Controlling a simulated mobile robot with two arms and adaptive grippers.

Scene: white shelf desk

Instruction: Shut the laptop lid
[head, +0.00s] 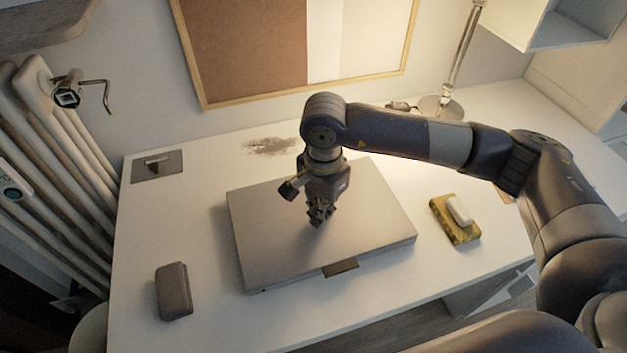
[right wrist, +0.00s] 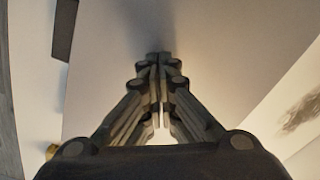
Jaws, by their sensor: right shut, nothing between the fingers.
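The laptop (head: 270,240) lies on the white desk with its grey lid down flat over the base. A dark tab (head: 341,268) shows at its front edge. My right gripper (head: 318,218) is shut and empty, pointing down over the middle of the lid. Its fingertips are at or very near the lid; I cannot tell whether they touch. In the right wrist view the shut fingers (right wrist: 159,62) stand in front of the pale lid surface (right wrist: 225,60). My left gripper is not in view.
A dark case (head: 173,291) lies left of the laptop. A yellow-green sponge with a white bar (head: 459,208) lies on the right. A lamp base (head: 441,107) stands at the back right. A corkboard (head: 245,50) hangs behind.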

